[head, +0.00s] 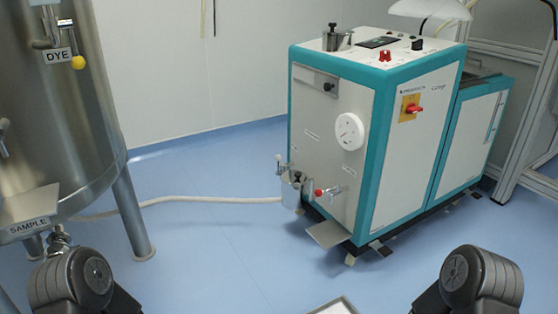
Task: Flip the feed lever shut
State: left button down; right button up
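A white and teal machine (322,130) stands right of centre. Low on its left face is a small metal fitting (292,188) with a thin, white-tipped lever (280,160) standing roughly upright. A red knob (318,192) sits on a short metal tap just right of it. No part is labelled "feed" legibly, so I cannot tell which is the feed lever. A steel tank (80,120) at the left bears a DYE label and a yellow-knobbed lever (78,62). Dark links of my arms show at the bottom edge, far from the machine. Neither gripper is visible.
A pale hose (200,199) runs along the blue floor between tank and machine. A tank leg (133,212) and a grey plate (326,234) under the fitting stick out. A pale tray edge (338,303) shows at the bottom.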

aim_at(278, 158)
jog(key=k, duration=0.65)
jog(key=z, duration=1.1)
jog(key=i+j+z, duration=0.2)
jog(key=i+j, duration=0.15)
jog(key=j, duration=0.25)
jog(key=i+j, duration=0.1)
jog(key=j, duration=0.3)
jog(key=i+j, duration=0.15)
jog(key=j, duration=0.25)
jog(key=i+j, duration=0.1)
jog(key=j, duration=0.35)
jog(key=i+j, duration=0.15)
jog(key=j, duration=0.25)
jog(key=i+j, duration=0.1)
jog(key=j, duration=0.3)
jog(key=i+j, duration=0.15)
jog(key=j, duration=0.25)
jog(key=i+j, duration=0.1)
jog(key=j, duration=0.3)
